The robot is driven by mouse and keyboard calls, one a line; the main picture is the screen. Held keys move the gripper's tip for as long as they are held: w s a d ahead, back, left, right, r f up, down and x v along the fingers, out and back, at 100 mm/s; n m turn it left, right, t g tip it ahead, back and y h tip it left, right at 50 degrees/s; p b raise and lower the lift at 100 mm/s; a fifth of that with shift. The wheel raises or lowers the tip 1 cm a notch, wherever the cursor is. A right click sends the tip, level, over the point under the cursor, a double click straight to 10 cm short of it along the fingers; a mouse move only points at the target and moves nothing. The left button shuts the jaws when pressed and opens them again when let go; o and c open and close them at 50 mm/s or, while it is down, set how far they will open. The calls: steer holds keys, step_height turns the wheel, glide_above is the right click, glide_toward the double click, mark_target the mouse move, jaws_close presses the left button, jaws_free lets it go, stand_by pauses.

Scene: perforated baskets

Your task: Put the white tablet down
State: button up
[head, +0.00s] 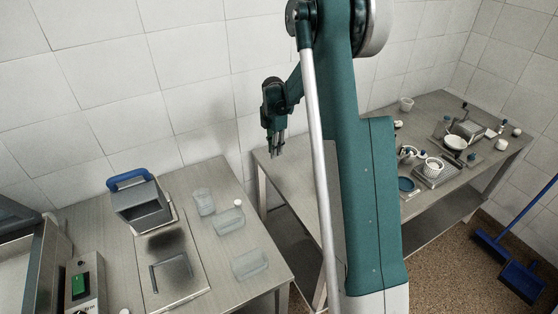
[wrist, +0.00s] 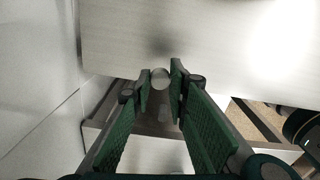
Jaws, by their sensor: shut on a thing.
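My gripper (head: 277,151) hangs over the left end of the right-hand steel table (head: 295,175), fingers pointing down. In the wrist view the gripper (wrist: 160,83) is shut on the white tablet (wrist: 160,76), a small pale round piece between the fingertips. A bare stretch of pale tabletop (wrist: 130,50) shows beyond the tips, with a soft dark shadow on it. The tablet is too small to make out at the fingers in the head view, and its height above the table is hard to tell.
A gap separates the tables.

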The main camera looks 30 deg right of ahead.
mark_target(274, 166)
steer(key=shift+f, duration=1.65)
steer(key=shift+f, duration=1.85)
steer(key=shift+f, duration=0.15)
steer(key=shift+o, duration=1.4)
steer(key=shift+b, duration=0.3)
steer(key=o, duration=0.4)
steer(key=shift+o, duration=0.2)
step_height(274, 166, up, 12)
steer(key=shift+r+p, duration=0.15)
steer(key=shift+p, duration=0.3)
